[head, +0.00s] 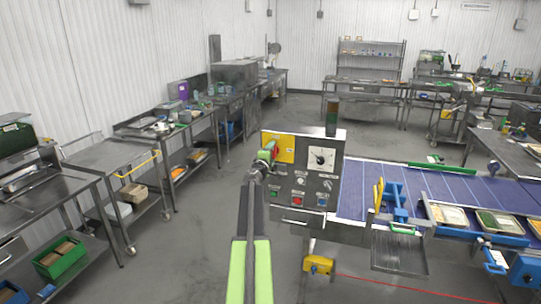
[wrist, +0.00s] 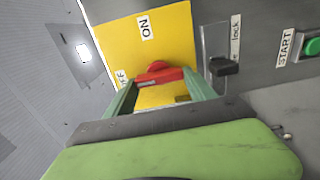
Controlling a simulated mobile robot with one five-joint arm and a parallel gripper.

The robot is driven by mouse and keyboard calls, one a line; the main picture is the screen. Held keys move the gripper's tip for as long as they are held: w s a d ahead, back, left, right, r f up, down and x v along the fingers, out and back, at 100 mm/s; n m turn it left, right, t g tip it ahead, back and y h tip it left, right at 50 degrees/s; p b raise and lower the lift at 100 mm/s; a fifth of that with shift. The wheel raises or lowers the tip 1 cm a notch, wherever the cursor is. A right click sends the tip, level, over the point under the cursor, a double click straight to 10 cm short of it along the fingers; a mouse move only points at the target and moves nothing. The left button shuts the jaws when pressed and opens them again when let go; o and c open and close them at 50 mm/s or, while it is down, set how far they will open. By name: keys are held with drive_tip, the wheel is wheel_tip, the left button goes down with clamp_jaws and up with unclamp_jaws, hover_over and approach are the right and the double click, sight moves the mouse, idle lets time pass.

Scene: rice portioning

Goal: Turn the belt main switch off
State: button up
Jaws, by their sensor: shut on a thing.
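The belt main switch is a red rotary handle (wrist: 158,73) on a yellow plate (wrist: 170,30) with an ON label (wrist: 146,27) and a partly hidden second label ending in F (wrist: 122,77). In the head view the yellow plate (head: 286,149) is at the upper left of the control panel (head: 325,148). The red handle (head: 274,148) is partly covered by my gripper (head: 267,155). In the wrist view my gripper (wrist: 165,90) has its green fingers on both sides of the handle, closed on it. I cannot tell exactly which label the handle points to.
A black lock lever (wrist: 224,67) and green START button (wrist: 313,46) sit beside the plate. The panel also has a dial (head: 321,157) and red button (head: 297,201). The blue conveyor belt (head: 355,192) runs right. Steel benches (head: 190,120) stand left; the floor between is clear.

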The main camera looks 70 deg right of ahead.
drive_tip(key=shift+s+d, duration=0.1)
drive_tip(key=shift+s, duration=0.05)
drive_tip(key=o, duration=1.4)
drive_tip(key=shift+s, duration=0.1)
drive_tip(key=a, duration=1.7)
drive_tip(key=shift+s+a, duration=0.25)
drive_tip(key=shift+s, duration=0.05)
